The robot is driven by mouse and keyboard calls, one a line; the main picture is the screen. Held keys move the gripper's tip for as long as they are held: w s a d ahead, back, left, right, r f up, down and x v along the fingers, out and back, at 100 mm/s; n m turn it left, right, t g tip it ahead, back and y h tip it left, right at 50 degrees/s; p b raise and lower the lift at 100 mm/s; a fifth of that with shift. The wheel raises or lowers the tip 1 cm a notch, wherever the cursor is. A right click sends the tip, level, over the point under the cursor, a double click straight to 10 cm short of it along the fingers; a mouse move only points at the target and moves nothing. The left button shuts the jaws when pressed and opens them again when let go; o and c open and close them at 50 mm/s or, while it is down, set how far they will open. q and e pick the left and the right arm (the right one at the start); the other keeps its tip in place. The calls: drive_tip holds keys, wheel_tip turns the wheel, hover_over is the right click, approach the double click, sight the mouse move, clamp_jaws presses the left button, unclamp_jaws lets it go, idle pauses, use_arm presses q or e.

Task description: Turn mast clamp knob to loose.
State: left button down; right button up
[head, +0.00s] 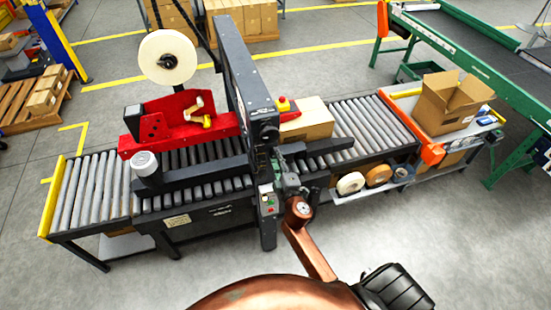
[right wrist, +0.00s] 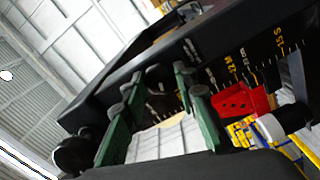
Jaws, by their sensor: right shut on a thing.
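The case sealer's dark mast (head: 241,80) stands upright over the roller line in the head view. My right gripper (head: 281,166) is at the mast's near face, low beside the control box. In the right wrist view, its green fingers (right wrist: 157,92) stand on both sides of a dark round knob, the mast clamp knob (right wrist: 159,77), and are shut on it. The knob is partly hidden by the fingers, and its turn position cannot be read. A black round part (head: 268,133) shows on the mast above the gripper in the head view. My left gripper is out of view.
The control box (head: 267,200) with coloured buttons sits just below my right gripper. A shelf with tape rolls (head: 351,183) is to its right. A carton (head: 305,120) lies on the rollers behind the mast. A scale with printed marks (right wrist: 232,70) runs along the mast.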

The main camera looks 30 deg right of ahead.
drive_tip(key=shift+n, duration=1.7)
drive_tip(key=shift+f+n, duration=0.1)
drive_tip(key=shift+n, duration=0.2)
drive_tip(key=o, duration=1.2)
drive_tip(key=shift+c, duration=0.2)
drive_tip(key=v, duration=1.2)
